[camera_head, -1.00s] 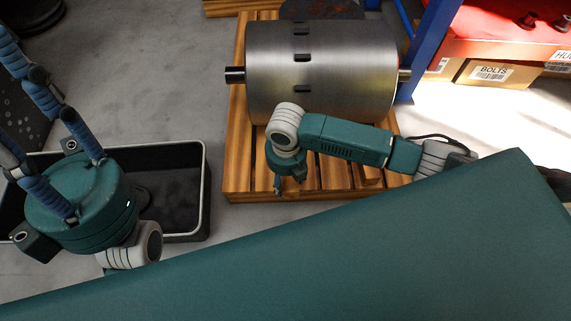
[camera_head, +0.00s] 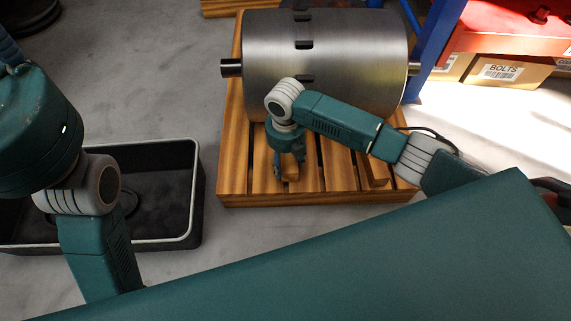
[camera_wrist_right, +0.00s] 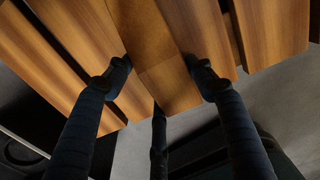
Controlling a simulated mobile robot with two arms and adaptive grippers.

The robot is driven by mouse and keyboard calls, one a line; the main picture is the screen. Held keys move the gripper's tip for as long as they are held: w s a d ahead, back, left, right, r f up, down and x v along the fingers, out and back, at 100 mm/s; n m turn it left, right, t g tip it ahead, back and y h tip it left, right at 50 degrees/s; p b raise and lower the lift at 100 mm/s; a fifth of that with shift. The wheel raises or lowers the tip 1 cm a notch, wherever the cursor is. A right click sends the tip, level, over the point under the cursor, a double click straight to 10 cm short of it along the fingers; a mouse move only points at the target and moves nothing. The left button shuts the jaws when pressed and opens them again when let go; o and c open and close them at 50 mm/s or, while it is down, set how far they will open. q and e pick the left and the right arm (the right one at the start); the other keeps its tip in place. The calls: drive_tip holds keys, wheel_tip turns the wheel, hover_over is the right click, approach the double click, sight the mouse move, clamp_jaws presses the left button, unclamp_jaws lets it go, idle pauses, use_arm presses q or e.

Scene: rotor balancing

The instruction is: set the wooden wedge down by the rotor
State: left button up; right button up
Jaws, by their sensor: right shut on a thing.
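The wooden wedge (camera_head: 291,173) shows at my right gripper (camera_head: 288,168), low over the front slats of the wooden pallet (camera_head: 300,201), in front of the rotor (camera_head: 330,60). In the right wrist view, the wedge (camera_wrist_right: 168,85) lies between the fingertips of my right gripper (camera_wrist_right: 158,75), which is shut on it. I cannot tell whether the wedge touches the slats. The rotor is a large steel cylinder lying on its side with a shaft stub at each end. My left gripper (camera_head: 10,45) is mostly cut off at the left edge; its fingertips are out of sight.
A black bin with a pale rim (camera_head: 195,190) stands left of the pallet, below my left arm. A blue upright (camera_head: 432,50) stands right of the rotor, beside shelves with a box marked BOLTS (camera_head: 502,70). Grey floor is clear between bin and pallet.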

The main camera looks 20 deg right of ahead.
drive_tip(key=shift+w, duration=0.1)
drive_tip(key=shift+f, duration=0.1)
drive_tip(key=o, duration=1.3)
drive_tip(key=shift+c, duration=0.2)
